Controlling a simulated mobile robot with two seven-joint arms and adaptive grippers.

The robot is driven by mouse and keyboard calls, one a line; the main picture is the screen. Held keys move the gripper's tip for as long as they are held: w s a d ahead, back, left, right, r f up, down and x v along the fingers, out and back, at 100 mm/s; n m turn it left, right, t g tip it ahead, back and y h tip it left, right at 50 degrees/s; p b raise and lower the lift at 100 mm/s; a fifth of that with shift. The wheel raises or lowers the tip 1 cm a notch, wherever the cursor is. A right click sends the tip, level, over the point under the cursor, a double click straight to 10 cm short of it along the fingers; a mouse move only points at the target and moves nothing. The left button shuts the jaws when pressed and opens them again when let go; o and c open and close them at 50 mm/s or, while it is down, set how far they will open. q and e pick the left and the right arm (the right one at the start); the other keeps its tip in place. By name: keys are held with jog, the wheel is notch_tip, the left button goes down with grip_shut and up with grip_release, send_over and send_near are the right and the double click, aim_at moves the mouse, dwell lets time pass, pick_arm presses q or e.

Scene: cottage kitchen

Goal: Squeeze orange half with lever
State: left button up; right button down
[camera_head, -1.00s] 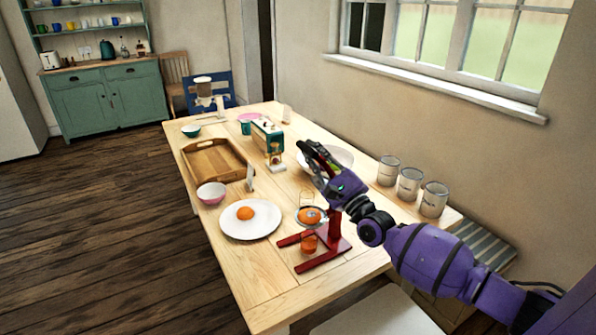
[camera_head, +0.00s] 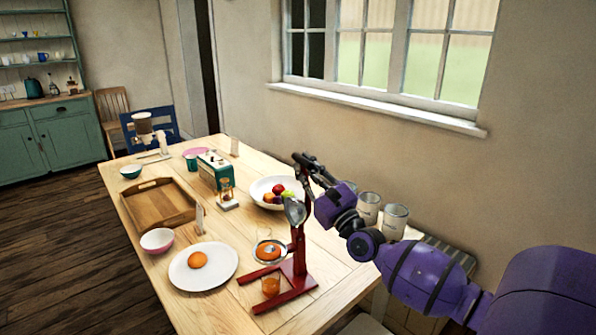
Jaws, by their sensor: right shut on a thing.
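A red lever juicer (camera_head: 298,252) stands near the table's front right, its base flat on the wood. Its metal press cup (camera_head: 295,211) is raised, apart from the orange half (camera_head: 268,251) in the strainer below. A glass (camera_head: 271,287) with orange liquid stands under the strainer. My right gripper (camera_head: 305,163) is at the top of the juicer, shut on its lever; the fingers partly hide the lever's end. Another orange half (camera_head: 198,259) lies on a white plate (camera_head: 222,276) to the left. My left gripper is not in view.
A wooden tray (camera_head: 138,204), a pink bowl (camera_head: 157,240) and a green-white machine (camera_head: 215,172) are farther left. The table's front left corner is bare.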

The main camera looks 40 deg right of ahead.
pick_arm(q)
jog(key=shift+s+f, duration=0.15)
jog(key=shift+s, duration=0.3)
pick_arm(e)
jog(key=shift+s+f, duration=0.1)
jog(key=c, duration=1.7)
grip_release()
jog(key=shift+d, duration=0.1)
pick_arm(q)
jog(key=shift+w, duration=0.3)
pick_arm(e)
jog(key=v, duration=1.2)
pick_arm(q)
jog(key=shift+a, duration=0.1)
